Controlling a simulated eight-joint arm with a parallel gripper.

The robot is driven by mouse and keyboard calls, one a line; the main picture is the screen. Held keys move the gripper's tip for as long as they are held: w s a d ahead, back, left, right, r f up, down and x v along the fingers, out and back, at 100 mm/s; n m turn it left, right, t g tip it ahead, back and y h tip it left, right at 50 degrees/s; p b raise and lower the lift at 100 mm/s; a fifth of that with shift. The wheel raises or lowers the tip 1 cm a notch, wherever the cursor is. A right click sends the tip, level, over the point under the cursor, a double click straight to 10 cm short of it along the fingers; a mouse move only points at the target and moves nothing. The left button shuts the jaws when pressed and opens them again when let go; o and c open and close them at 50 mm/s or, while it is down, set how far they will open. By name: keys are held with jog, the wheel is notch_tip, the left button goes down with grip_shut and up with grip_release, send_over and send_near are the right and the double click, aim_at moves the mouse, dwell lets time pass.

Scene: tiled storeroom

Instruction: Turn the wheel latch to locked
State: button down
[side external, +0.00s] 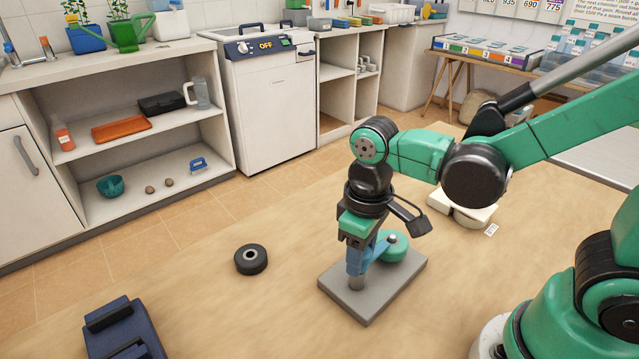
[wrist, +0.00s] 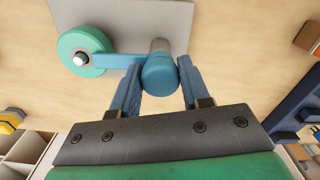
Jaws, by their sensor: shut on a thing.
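The wheel latch has a round green wheel (side external: 405,251) on a flat grey base plate (side external: 385,296). The wheel also shows in the wrist view (wrist: 72,42), with a pale metal hub. A blue arm (wrist: 118,61) runs from the hub to a blue rounded knob (wrist: 160,76) at its end. My gripper (side external: 357,266) points down over the near left part of the plate. In the wrist view its two blue fingers (wrist: 159,68) are shut around the knob, one on each side. A short grey post (side external: 357,284) shows just below the fingers. No lock marking is readable.
A black ring (side external: 251,259) lies left of the plate, and a dark blue object (side external: 123,329) sits at the front left. A cream object (side external: 462,210) and a small white tag (side external: 491,229) lie behind right. The tabletop between is bare.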

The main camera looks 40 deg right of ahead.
jog(key=shift+c, duration=2.1)
grip_release()
jog(key=shift+r, duration=0.15)
jog(key=shift+r, duration=2.7)
jog(key=w+d+r+m+t, duration=0.1)
jog(key=w+d+m+t, duration=0.1)
jog(key=d+t, duration=0.4)
jog(key=shift+r+m+t, duration=0.15)
jog(key=shift+m+t, duration=0.35)
jog(key=shift+m, duration=0.1)
